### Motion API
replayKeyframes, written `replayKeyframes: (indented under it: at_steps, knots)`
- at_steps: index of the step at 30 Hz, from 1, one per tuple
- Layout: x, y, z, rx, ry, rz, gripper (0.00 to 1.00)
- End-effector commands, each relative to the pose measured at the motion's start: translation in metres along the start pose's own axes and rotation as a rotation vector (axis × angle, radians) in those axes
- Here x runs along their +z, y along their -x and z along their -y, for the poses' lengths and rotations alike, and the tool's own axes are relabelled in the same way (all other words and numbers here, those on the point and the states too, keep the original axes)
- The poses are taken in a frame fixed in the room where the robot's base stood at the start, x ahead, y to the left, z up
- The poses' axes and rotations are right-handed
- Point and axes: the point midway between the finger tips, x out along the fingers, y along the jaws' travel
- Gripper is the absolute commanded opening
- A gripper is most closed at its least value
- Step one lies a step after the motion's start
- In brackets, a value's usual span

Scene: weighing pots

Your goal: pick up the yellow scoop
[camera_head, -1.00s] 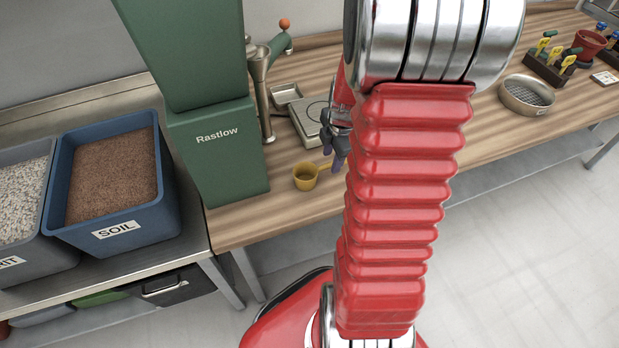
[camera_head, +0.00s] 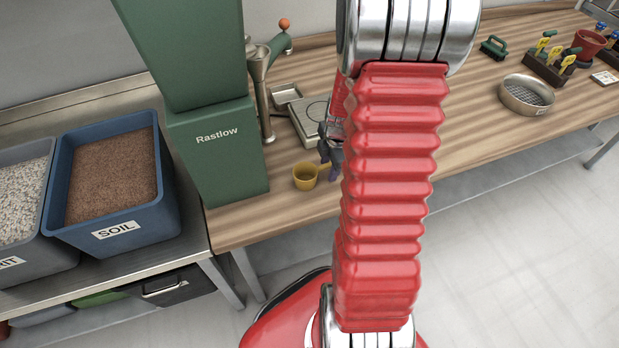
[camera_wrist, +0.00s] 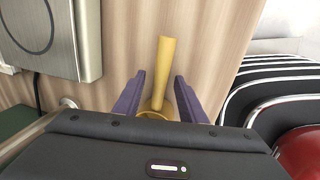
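My gripper (camera_wrist: 160,92) is open, with a finger on each side of the scoop and a gap between each finger and the handle. In the head view my gripper (camera_head: 333,165) is beside the scoop's handle, partly hidden by my red arm.
A scale (camera_head: 307,122) stands on the bench behind my gripper; it also shows at upper left in the wrist view (camera_wrist: 50,35). The green machine (camera_head: 225,165) rises just left of the scoop. A soil bin (camera_head: 150,222) stands farther left. A round sieve (camera_head: 515,103) is on the right.

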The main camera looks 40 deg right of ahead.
Motion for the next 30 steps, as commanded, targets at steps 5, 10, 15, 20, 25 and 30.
replayKeyframes:
  at_steps: [5, 10, 15, 20, 25, 30]
  knots:
    - [-0.0002, 0.0001, 0.0, 0.0, 0.0, 0.0, 0.37]
    - [-0.0002, 0.0002, 0.0, 0.0, 0.0, 0.0, 0.37]
    - [-0.0003, 0.0002, 0.0, 0.0, 0.001, 0.0, 0.26]
    - [-0.0003, 0.0002, 0.0, 0.0, 0.001, 0.0, 0.15]
    - [-0.0003, 0.0002, 0.0001, 0.0, 0.001, 0.0, 0.03]
    - [-0.0003, 0.0002, 0.0, 0.0, 0.001, 0.0, 0.0]
